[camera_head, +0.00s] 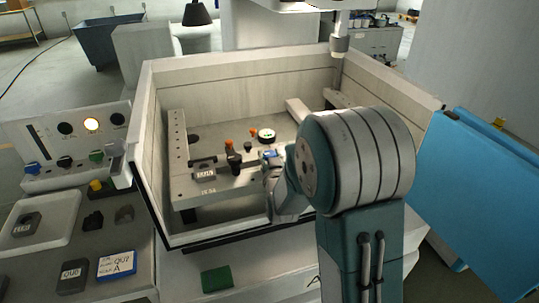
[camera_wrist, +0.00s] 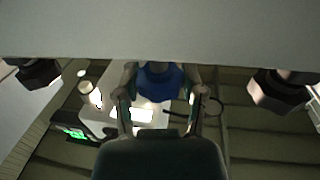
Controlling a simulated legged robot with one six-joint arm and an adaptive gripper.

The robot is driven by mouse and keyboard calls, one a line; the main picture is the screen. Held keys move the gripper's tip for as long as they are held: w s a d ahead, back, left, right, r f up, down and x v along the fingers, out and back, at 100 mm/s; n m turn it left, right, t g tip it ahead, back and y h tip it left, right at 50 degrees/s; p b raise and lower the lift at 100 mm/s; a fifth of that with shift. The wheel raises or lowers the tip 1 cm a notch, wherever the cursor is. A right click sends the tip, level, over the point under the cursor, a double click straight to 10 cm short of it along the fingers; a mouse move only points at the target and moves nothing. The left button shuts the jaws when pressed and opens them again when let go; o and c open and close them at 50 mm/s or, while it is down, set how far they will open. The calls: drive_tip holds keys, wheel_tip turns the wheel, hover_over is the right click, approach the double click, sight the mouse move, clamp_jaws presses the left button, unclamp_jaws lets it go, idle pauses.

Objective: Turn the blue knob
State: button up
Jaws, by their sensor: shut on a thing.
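A blue knob (camera_wrist: 160,80) sits between the two fingers of my gripper (camera_wrist: 161,98) in the wrist view, and the fingers are shut on it. In the head view my gripper (camera_head: 271,160) reaches down into the open machine tank at the right end of the clamping fixture. A small patch of the blue knob (camera_head: 269,153) shows there at the fingertips; the rest is hidden by the gripper. I cannot tell how far the knob is turned. Another blue knob (camera_head: 33,169) is on the control panel at the left, away from my gripper.
Tank walls (camera_head: 235,88) surround the fixture (camera_head: 207,187). Black and orange clamp parts (camera_head: 234,160) and a round white-green part (camera_head: 266,135) stand close by my gripper. A blue door panel (camera_head: 480,190) is at the right. Dark blocks and labels lie front left.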

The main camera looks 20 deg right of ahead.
drive_tip(key=shift+n+y, duration=0.5)
drive_tip(key=shift+y, duration=0.3)
drive_tip(key=n+y, duration=0.3)
drive_tip(key=y, duration=0.2)
drive_tip(key=shift+d, duration=0.1)
drive_tip(key=shift+n+g+y, duration=0.8)
drive_tip(key=shift+n+y, duration=0.45)
drive_tip(key=shift+y, duration=0.45)
drive_tip(key=shift+n+g+y, duration=0.8)
drive_tip(key=shift+n+y, duration=0.45)
drive_tip(key=shift+y, duration=0.45)
drive_tip(key=shift+r, duration=0.1)
drive_tip(key=o, duration=1.2)
drive_tip(key=shift+w, duration=0.1)
drive_tip(key=shift+c, duration=0.2)
drive_tip(key=v, duration=1.2)
drive_tip(key=shift+w, duration=0.1)
